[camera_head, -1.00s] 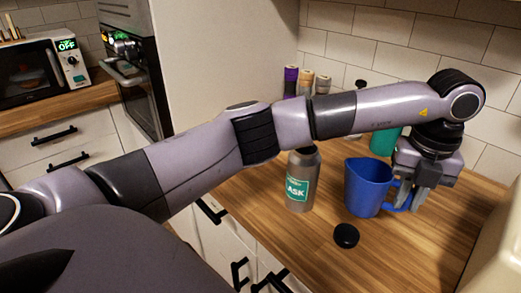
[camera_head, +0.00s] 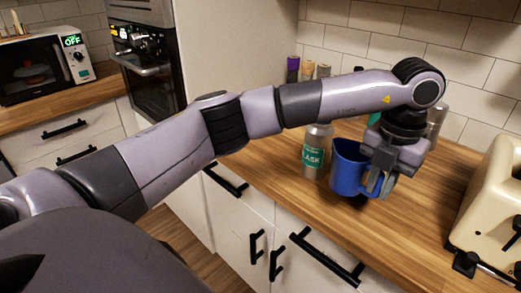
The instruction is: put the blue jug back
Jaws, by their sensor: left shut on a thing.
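The blue jug (camera_head: 350,168) is in the camera_head view, right of centre and roughly upright. My left gripper (camera_head: 378,184) comes down from above at the jug's right side and is shut on its handle. The fingers partly cover the handle. The jug overlaps the counter's front part in the picture; whether its base touches the wood is hard to tell. My right gripper is not in view.
A grey flask (camera_head: 316,155) with a green label stands just left of the jug. A cream toaster (camera_head: 492,200) is at the right edge. Bottles stand behind my arm along the tiled wall. Bare wooden counter (camera_head: 425,220) lies between jug and toaster.

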